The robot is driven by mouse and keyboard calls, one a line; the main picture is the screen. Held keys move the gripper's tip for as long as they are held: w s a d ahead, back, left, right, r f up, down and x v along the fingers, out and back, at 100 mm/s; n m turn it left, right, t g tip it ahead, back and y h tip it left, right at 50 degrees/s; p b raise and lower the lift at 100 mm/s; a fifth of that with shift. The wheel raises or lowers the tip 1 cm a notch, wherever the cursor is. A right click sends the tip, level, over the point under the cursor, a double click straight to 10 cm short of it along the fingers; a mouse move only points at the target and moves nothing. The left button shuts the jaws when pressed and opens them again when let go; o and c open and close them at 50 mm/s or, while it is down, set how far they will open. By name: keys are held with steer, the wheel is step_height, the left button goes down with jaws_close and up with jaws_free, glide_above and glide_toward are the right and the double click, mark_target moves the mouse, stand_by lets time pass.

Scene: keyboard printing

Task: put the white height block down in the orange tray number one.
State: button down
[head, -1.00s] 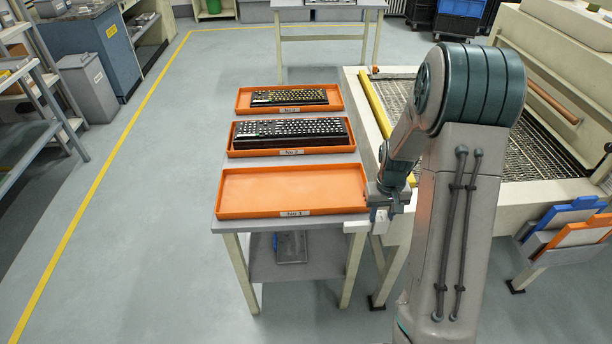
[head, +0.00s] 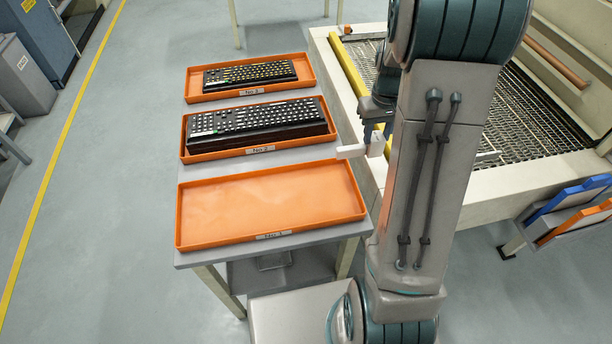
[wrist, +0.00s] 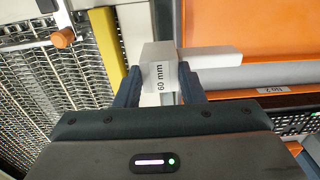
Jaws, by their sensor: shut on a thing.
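The white height block (wrist: 160,72), marked "60 mm", is held between the two fingers of my gripper (wrist: 158,82). It has a long arm sticking out to the right in the wrist view. In the head view the white block (head: 350,152) and my gripper (head: 376,135) are off the right edge of the table, beside the gap between the nearest and middle trays. Tray number one (head: 186,242) is the nearest orange tray, and it is empty. Its bare orange floor also shows in the wrist view (wrist: 250,22). My arm partly hides the gripper.
The middle tray (head: 185,155) and the far tray (head: 190,97) each hold a black keyboard. A machine with a mesh bed (head: 540,120) and a yellow bar (head: 348,75) stands close on the right. Open floor lies to the left.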

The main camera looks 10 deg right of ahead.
steer(key=shift+s+a+f+p, duration=0.4)
steer(key=shift+s+a+f, duration=0.1)
steer(key=shift+a+f, duration=1.3)
steer(key=shift+s+a+f+p, duration=0.4)
steer(key=shift+s+a+f, duration=0.1)
steer(key=shift+a+f, duration=1.3)
steer(key=shift+s+a+f+p, duration=0.4)
steer(key=shift+s+a+f, duration=0.1)
steer(key=shift+a+f, duration=1.3)
steer(key=shift+f, duration=0.15)
steer(key=c, duration=0.9)
jaws_free()
steer(key=shift+c, duration=0.2)
